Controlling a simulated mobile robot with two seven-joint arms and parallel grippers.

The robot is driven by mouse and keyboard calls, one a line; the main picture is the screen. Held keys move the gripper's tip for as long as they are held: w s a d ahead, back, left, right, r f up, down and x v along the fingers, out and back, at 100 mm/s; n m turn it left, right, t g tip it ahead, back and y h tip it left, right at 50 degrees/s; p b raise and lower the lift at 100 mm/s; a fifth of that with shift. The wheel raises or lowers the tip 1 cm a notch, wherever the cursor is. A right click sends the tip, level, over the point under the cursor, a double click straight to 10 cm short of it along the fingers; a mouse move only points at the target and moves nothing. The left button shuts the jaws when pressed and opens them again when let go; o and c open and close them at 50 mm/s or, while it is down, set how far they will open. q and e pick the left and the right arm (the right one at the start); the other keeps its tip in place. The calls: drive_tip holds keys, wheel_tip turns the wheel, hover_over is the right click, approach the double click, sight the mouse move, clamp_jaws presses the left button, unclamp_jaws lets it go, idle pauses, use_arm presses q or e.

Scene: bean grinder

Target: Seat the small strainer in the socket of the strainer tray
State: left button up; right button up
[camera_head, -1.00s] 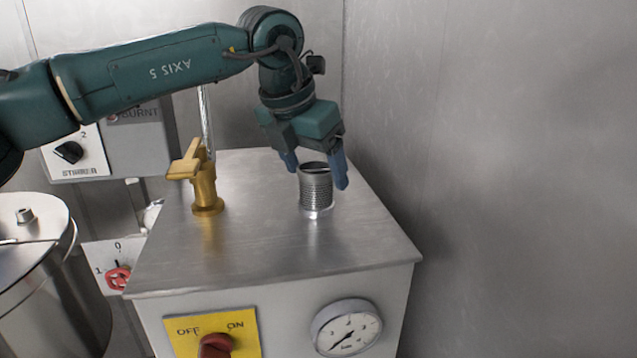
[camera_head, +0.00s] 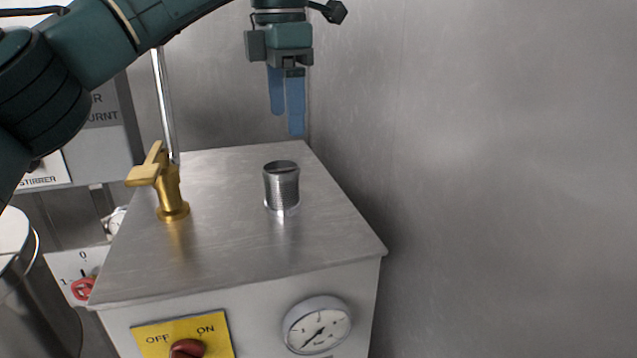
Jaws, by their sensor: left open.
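The small strainer (camera_head: 282,186) is a grey perforated metal cylinder with an open top. It stands upright on the flat metal top of the box-shaped unit (camera_head: 225,240), toward the right side. A bright ring shows around its base; how deep it sits in a socket is hidden. My left gripper (camera_head: 287,124) has blue fingers pointing down. It is open and empty, above and behind the strainer, apart from it. My right gripper is not in view.
A brass valve (camera_head: 168,185) with a thin upright pipe (camera_head: 164,105) stands left of the strainer. A yellow OFF/ON switch plate (camera_head: 185,336) and a round gauge (camera_head: 317,325) are on the unit's front. A metal wall (camera_head: 480,180) closes the right side.

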sight(282, 187)
use_arm(q)
drive_tip(key=shift+m, duration=0.4)
wheel_tip(282, 187, down, 8)
drive_tip(key=shift+a+r+b, duration=0.1)
drive_tip(key=shift+r+b, duration=0.1)
drive_tip(key=shift+b, duration=0.9)
drive_tip(key=f, duration=0.2)
drive_tip(key=a+f, duration=0.1)
drive_tip(key=f, duration=0.1)
drive_tip(key=shift+f, duration=0.75)
drive_tip(key=shift+r, duration=0.1)
drive_tip(key=c, duration=1.2)
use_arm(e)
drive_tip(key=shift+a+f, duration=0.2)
